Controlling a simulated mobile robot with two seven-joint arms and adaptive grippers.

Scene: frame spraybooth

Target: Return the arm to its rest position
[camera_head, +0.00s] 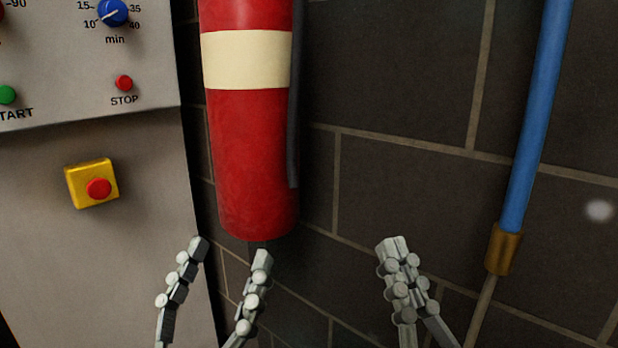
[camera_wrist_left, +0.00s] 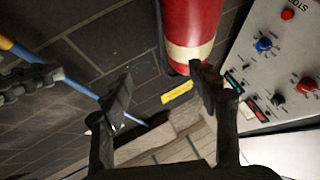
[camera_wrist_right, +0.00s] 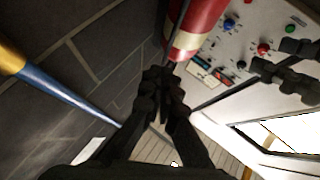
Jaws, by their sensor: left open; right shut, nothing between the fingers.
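My left gripper (camera_head: 230,250) is open and empty in the lower middle of the head view. Its fingers point up just below the red extinguisher, apart from each other. It also shows open in the left wrist view (camera_wrist_left: 160,85). My right gripper (camera_head: 395,245) is shut and empty, further right in the head view, in front of the dark wall. Its fingertips also meet in the right wrist view (camera_wrist_right: 163,78). The rest position itself is not marked in any view.
A red fire extinguisher (camera_head: 250,150) with a cream band hangs on the dark tiled wall (camera_head: 400,80). A grey control panel (camera_head: 60,60) with a yellow emergency stop box (camera_head: 91,183) stands left. A blue hose (camera_head: 535,110) hangs right.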

